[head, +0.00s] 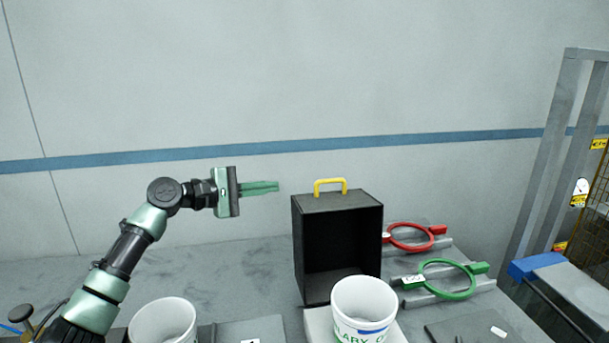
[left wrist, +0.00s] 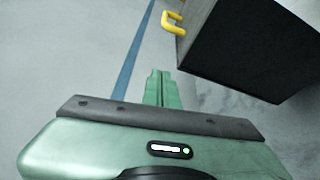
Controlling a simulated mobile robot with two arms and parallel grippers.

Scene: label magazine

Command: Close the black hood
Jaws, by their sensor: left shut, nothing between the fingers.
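The black hood (head: 298,254) is a box with an open front and a yellow handle (head: 330,182) on top. It stands upright on the table behind a white tub. In the left wrist view the hood (left wrist: 245,45) shows at the upper right, with its yellow handle (left wrist: 172,24) at the top. My left gripper (head: 278,186) is shut and empty. It is in the air to the left of the hood, about level with the handle in the picture, and apart from it. In the left wrist view its fingers (left wrist: 160,75) are together. My right gripper is not in view.
A white tub (head: 362,302) with green lettering stands in front of the hood on a pale base. Another white tub (head: 163,322) is at lower left. A red ring (head: 412,247) and a green ring (head: 449,292) lie on grey holders to the right. The table left of the hood is clear.

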